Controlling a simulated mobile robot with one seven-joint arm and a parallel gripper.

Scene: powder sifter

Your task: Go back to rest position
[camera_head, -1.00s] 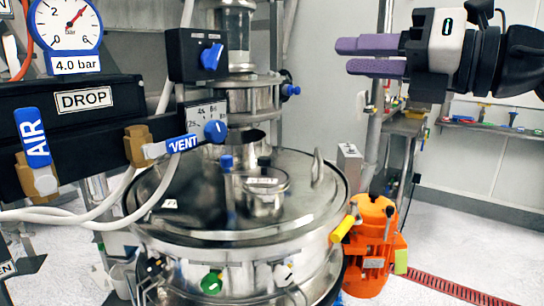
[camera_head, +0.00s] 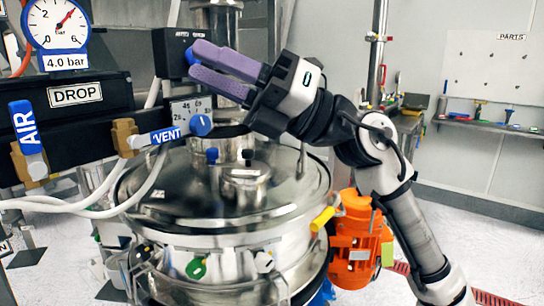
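My gripper (camera_head: 194,62) is at the upper middle of the view, pointing left. Its two purple fingers show a narrow gap between them, and no held object can be made out. Their tips overlap the blue knob (camera_head: 189,56) on the black box (camera_head: 167,42) in the picture. I cannot tell whether they touch it. The fingers hide part of the knob and box. My arm reaches in from the lower right, above and beside the steel sifter's lid (camera_head: 165,200).
An orange motor (camera_head: 352,240) stands right of the sifter, close to my arm. A parts shelf (camera_head: 490,126) is at the far right.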

